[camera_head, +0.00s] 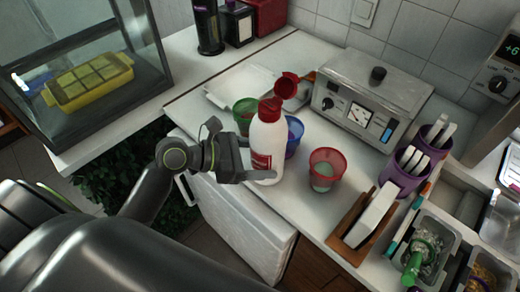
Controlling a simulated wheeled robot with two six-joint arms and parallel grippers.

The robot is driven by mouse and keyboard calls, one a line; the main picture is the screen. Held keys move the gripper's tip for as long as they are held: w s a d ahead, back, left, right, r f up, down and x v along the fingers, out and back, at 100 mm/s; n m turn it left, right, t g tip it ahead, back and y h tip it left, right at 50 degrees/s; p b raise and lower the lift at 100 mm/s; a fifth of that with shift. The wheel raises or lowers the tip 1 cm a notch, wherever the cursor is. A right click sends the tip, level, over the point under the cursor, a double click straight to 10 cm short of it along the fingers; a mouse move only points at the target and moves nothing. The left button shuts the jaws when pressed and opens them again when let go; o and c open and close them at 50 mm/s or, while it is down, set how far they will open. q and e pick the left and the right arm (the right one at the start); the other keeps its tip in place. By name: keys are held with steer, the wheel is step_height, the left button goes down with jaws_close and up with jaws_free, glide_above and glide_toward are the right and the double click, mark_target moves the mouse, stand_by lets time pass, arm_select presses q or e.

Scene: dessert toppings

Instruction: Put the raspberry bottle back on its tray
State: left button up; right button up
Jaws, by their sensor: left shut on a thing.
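The raspberry bottle (267,137), white with a red cap and a red label, is over the counter in the middle of the view. My left gripper (257,164) comes from the left and is shut on its lower body. The bottle looks nearly upright; I cannot tell whether its base touches the counter. A shallow white tray (222,93) lies behind it to the left, partly hidden; I cannot tell whether it is the bottle's own tray. My right gripper is not in view.
Close around the bottle stand a green cup (240,120), a blue cup (295,142) and a red cup (327,176). A red round piece (286,86) shows just behind its cap. A metal appliance (368,98) stands behind right. Purple holders (401,175) and topping tubs (432,228) are at right.

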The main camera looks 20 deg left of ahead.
arm_select(q)
steer(key=shift+f, duration=0.1)
stand_by(0.3)
steer(key=o, duration=0.6)
steer(key=shift+f, duration=0.25)
steer(key=o, duration=0.4)
steer(key=shift+c, duration=0.2)
